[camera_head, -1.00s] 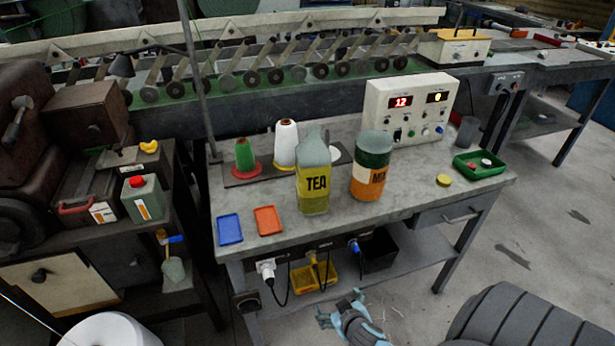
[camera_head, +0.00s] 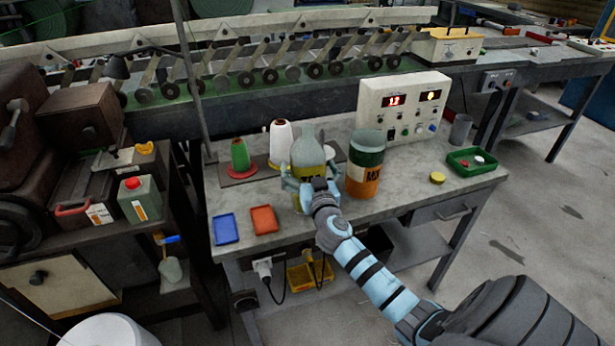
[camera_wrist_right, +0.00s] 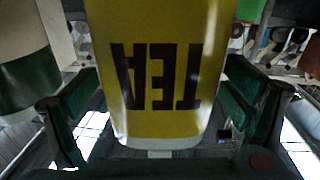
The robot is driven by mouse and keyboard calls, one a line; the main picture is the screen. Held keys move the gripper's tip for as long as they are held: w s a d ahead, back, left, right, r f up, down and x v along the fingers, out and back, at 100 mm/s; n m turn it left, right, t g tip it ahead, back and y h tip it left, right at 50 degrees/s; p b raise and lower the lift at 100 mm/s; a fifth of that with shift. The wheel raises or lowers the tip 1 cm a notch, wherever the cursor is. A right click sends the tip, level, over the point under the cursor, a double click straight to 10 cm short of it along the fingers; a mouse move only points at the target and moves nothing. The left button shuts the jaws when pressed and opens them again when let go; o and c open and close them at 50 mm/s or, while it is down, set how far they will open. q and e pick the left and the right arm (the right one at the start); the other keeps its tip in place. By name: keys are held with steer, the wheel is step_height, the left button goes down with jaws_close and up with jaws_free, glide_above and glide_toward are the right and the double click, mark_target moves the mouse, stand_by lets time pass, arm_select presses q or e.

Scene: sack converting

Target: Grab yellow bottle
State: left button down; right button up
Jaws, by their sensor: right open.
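The yellow bottle (camera_head: 307,154), with a grey-green top and a TEA label, stands upright on the grey workbench (camera_head: 290,222). My right gripper (camera_head: 306,185) is at its near side and hides its lower part. In the right wrist view the yellow bottle (camera_wrist_right: 160,75) fills the middle, its label upside down. The fingers of my right gripper (camera_wrist_right: 160,120) are spread on both sides of it, with gaps showing between fingers and bottle. My left gripper does not show.
A green, white and orange jar (camera_head: 364,165) stands close to the right of the bottle. Green (camera_head: 240,155) and white (camera_head: 280,143) thread cones stand behind left. Blue (camera_head: 226,229) and orange (camera_head: 264,219) trays lie at the front left. A control box (camera_head: 402,107) stands at the back.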

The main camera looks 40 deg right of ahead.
steer(key=shift+w+d+f, duration=0.15)
steer(key=shift+w+d, duration=0.1)
steer(key=shift+w, duration=0.3)
steer(key=c, duration=1.3)
steer(key=shift+c, duration=0.2)
